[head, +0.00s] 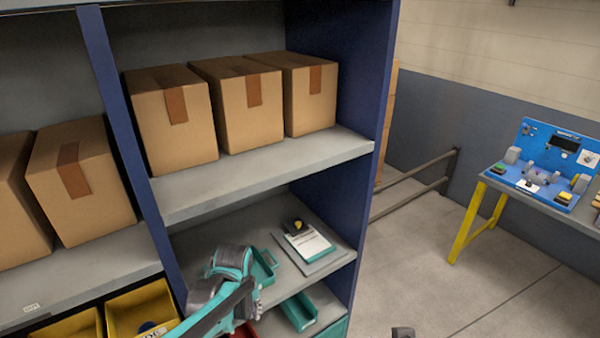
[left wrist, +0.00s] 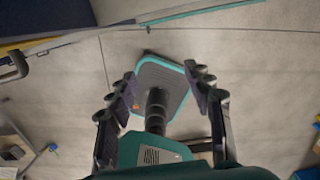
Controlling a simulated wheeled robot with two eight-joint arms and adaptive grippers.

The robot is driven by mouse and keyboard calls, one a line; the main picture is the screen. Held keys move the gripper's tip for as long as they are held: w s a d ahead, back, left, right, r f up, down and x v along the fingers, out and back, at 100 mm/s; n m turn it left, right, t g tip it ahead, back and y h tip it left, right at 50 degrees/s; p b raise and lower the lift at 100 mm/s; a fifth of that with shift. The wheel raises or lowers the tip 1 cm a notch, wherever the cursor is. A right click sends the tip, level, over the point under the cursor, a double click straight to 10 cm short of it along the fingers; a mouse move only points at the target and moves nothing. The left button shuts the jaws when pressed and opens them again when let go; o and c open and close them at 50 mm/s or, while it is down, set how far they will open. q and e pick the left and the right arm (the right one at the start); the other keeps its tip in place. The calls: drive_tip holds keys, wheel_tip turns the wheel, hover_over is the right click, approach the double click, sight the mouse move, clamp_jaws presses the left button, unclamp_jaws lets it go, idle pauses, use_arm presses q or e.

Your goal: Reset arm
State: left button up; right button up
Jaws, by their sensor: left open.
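My left gripper (left wrist: 160,82) is open and empty in the left wrist view, with its two dark fingers spread apart. Beyond the fingers are my own base and column, with the concrete floor around them. In the head view a teal and grey part of my left arm rises at the bottom, in front of the lower shelves. It hides part of a teal bin there. My right gripper shows in neither view.
The blue shelving unit (head: 350,110) holds several cardboard boxes (head: 247,105). A workbench with a blue board (head: 545,150) stands right. The floor (head: 420,260) between is clear.

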use_arm(q)
drive_tip(key=s+a+f+n+t+b, duration=0.1)
drive_tip(key=s+n+t+b, duration=0.2)
drive_tip(key=n, duration=1.1)
drive_tip(key=s+a+f+n+t+b, duration=0.1)
drive_tip(key=s+n+b, duration=0.6)
drive_tip(key=n, duration=0.8)
drive_tip(key=shift+s+a+t+h+b, duration=0.4)
drive_tip(key=shift+s+t, duration=0.3)
drive_tip(key=shift+t, duration=0.5)
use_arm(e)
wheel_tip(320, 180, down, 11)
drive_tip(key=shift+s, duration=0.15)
use_arm(q)
drive_tip(key=shift+a, duration=0.15)
drive_tip(key=shift+c, duration=0.2)
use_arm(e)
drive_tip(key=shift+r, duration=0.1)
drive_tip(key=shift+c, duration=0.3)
